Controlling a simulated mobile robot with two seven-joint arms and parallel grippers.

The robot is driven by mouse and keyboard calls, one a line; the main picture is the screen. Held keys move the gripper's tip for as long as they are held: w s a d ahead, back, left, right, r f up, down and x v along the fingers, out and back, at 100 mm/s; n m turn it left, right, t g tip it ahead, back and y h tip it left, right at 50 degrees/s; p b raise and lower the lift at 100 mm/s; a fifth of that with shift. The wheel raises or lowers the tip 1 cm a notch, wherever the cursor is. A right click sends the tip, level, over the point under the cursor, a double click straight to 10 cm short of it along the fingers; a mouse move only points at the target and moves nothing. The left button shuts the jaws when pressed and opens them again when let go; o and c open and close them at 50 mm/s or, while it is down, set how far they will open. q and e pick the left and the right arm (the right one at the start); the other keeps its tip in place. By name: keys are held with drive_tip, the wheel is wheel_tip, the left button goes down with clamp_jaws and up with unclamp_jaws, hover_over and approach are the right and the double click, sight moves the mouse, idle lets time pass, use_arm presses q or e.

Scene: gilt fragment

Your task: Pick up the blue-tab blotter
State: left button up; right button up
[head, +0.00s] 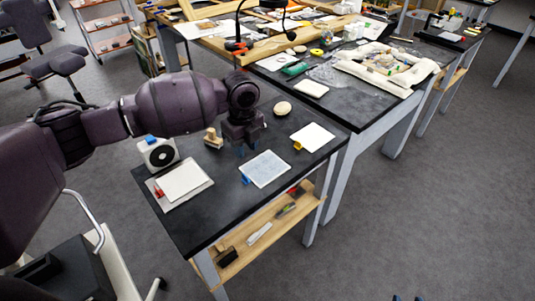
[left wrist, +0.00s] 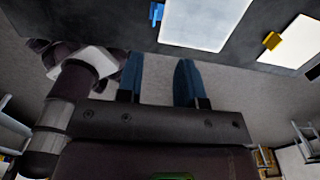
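The blue-tab blotter (head: 266,170) is a pale, flat sheet lying on the dark table near its front edge, with a small blue tab at its left corner. In the left wrist view the blotter (left wrist: 205,20) shows at the top, beyond the fingertips. My left gripper (head: 247,148) points down just behind the blotter in the head view, apart from it. Its two blue fingers (left wrist: 158,80) are open with nothing between them. Two dark blue tips at the bottom edge of the head view look like my right gripper (head: 408,298), fingers apart.
A red-tab blotter (head: 185,181) lies to the left and a yellow-tab blotter (head: 313,137) to the right. A white box with a black disc (head: 159,154), a wooden block (head: 213,139) and a round pale object (head: 282,108) stand nearby. A wooden shelf (head: 270,226) runs below.

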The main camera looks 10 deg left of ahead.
use_arm(q)
approach(245, 173)
drive_tip(key=shift+s+d+f, duration=0.3)
drive_tip(key=shift+s+f, duration=0.2)
drive_tip(key=shift+s, duration=0.05)
drive_tip(key=shift+s+d+f, duration=0.3)
drive_tip(key=shift+s+f, duration=0.15)
drive_tip(key=shift+s, duration=0.05)
drive_tip(key=shift+s+a+f, duration=0.1)
drive_tip(key=shift+s+f, duration=0.05)
drive_tip(key=shift+f, duration=1.15)
drive_tip(key=shift+s+a+f, duration=0.1)
drive_tip(key=shift+f, duration=1.2)
drive_tip(key=shift+c, duration=0.5)
clamp_jaws()
